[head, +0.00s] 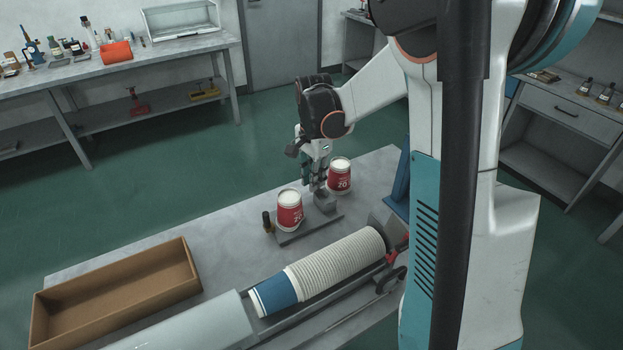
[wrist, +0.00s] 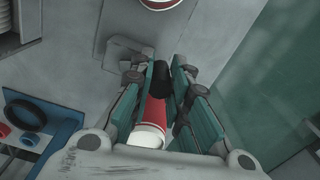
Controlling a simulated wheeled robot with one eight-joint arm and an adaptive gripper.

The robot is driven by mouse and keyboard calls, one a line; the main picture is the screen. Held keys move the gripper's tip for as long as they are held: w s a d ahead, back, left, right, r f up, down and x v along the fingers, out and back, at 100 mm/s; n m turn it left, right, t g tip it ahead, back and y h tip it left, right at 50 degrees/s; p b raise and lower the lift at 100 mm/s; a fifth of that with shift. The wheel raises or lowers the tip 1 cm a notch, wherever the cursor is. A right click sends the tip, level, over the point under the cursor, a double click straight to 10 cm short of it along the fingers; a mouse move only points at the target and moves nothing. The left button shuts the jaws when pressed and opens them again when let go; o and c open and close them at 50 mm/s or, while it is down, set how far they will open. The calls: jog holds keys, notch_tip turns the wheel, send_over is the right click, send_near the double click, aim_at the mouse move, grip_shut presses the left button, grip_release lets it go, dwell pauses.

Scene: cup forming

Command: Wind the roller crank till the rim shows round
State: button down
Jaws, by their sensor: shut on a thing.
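My gripper (wrist: 172,85) is shut on a black grip (wrist: 160,82), seen between the teal fingers in the wrist view; I take it for the crank's handle. In the head view my gripper (head: 316,180) points down at the grey roller block (head: 325,201) on a flat grey base (head: 305,228), and hides the grip. A red paper cup (head: 290,212) stands upright at the left end of the base. Another red cup (head: 340,178) stands behind the block, close to the gripper; it also shows below the fingers (wrist: 156,112). The rims are too small to judge.
A black-topped brass piece (head: 268,222) stands left of the base. A long stack of pale cups (head: 335,263) lies in a trough in front. An empty brown tray (head: 120,295) is at left. A blue stand (head: 400,180) is at right. Bare table lies between.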

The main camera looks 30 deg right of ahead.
jog(key=shift+w+d+m, duration=0.1)
jog(key=shift+d+m, duration=0.15)
jog(key=shift+m, duration=0.55)
jog(key=shift+w+d+m, duration=0.1)
jog(key=shift+d+m, duration=0.15)
jog(key=shift+m, duration=0.55)
jog(key=shift+d, duration=0.1)
jog(key=c, duration=1.5)
grip_release()
notch_tip(320, 180, up, 12)
jog(key=shift+r, duration=0.1)
